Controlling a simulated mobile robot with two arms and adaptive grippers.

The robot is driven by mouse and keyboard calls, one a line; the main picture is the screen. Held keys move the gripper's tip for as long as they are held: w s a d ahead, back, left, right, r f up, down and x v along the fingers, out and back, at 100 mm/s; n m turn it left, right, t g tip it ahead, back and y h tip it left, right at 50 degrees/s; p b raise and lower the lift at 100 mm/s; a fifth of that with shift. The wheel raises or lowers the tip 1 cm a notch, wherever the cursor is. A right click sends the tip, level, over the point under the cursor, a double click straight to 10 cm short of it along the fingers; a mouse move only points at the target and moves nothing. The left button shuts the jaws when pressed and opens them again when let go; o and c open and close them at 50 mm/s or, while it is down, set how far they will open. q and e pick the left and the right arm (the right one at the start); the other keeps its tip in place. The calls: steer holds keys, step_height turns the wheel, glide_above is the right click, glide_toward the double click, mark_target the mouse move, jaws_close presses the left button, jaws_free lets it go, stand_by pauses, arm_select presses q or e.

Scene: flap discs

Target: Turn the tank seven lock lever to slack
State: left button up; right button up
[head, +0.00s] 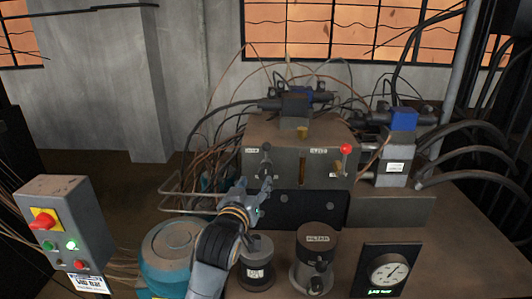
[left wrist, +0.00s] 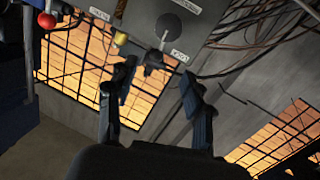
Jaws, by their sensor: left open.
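A dark lever on a round plate (head: 266,163) is on the left of the brown box's front face. In the left wrist view the round plate (left wrist: 170,26) shows near the top, with a thin lever pointing down and small white labels around it. I cannot read these labels surely, nor any tank number. My left gripper (head: 258,190) is open and empty just below this lever in the head view. In the left wrist view its fingers (left wrist: 158,80) stand apart below the plate, and a dark part shows between and beyond them. My right gripper is not in view.
A red-knobbed lever (head: 346,150) is at the box's right. Below stand a teal motor-like body (head: 165,262), two dark cylinders (head: 317,262) and a gauge (head: 387,272). A grey button box (head: 62,225) is at left. Hoses and wires crowd the back and right.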

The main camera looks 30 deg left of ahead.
mark_target(265, 149)
arm_select(q)
steer(key=shift+n+t+y, duration=0.3)
steer(key=shift+t, duration=0.1)
steer(key=x, duration=0.4)
steer(key=r+p+x, duration=0.1)
steer(key=x, duration=0.3)
steer(key=r+p+x, duration=0.1)
steer(key=x, duration=0.4)
steer(key=shift+s+a+r, duration=0.2)
steer(key=shift+a+r, duration=0.05)
steer(key=shift+a, duration=0.05)
steer(key=shift+w+a+f, duration=0.1)
steer(key=shift+w+a, duration=0.1)
steer(key=shift+w, duration=0.45)
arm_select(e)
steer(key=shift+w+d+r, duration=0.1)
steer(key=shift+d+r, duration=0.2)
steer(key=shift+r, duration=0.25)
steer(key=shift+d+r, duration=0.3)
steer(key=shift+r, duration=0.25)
arm_select(q)
steer(key=shift+c, duration=0.2)
jaws_close()
